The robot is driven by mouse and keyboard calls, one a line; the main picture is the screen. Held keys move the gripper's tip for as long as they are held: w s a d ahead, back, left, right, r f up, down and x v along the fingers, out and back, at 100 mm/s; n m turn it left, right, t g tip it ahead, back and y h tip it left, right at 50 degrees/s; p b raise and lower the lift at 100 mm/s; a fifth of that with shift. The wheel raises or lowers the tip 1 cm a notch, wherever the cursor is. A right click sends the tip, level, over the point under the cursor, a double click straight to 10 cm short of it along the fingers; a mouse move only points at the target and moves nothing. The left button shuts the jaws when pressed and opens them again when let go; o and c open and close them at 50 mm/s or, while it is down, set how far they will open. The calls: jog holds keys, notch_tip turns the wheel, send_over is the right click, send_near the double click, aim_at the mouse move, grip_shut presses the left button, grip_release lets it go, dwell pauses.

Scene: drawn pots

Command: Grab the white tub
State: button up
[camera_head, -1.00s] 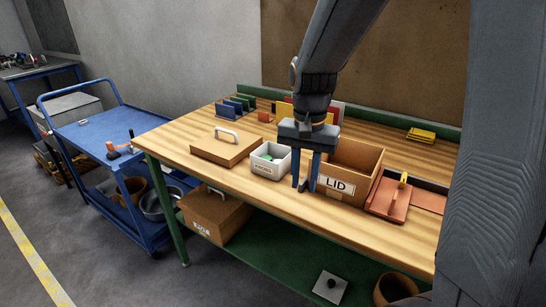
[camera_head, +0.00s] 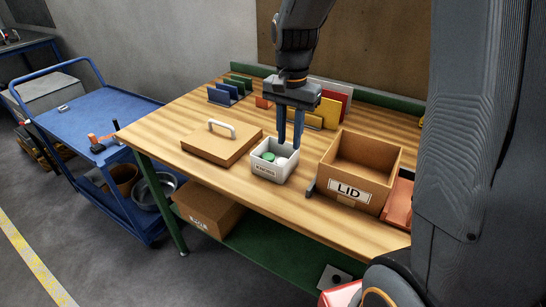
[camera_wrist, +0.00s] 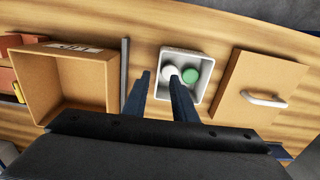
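The white tub (camera_head: 268,174) stands upright on the wooden table, with a label on its front and a green and a white round item inside. It also shows in the wrist view (camera_wrist: 184,58), just right of and beyond my fingertips. My gripper (camera_head: 290,143) points down at the tub's back right side in the head view. Its two blue fingers (camera_wrist: 160,76) are apart with nothing between them in the wrist view. I cannot tell how high the fingertips are above the tub's rim.
A cardboard box marked LID (camera_head: 348,190) stands right of the tub, with a thin grey bar (camera_head: 310,187) beside it. A flat wooden lid with a white handle (camera_head: 215,150) lies to the left. Coloured upright plates (camera_head: 328,110) stand behind.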

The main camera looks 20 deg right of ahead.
aim_at(290, 159)
jog(key=shift+w+d+f+p, duration=0.15)
jog(key=shift+f+p, duration=0.45)
jog(key=shift+f, duration=1.05)
jog(key=shift+s+d+f+p, duration=0.15)
jog(key=shift+f+p, duration=0.45)
jog(key=shift+f, duration=1)
jog(key=shift+w, duration=0.1)
jog(key=shift+c, duration=0.3)
grip_shut()
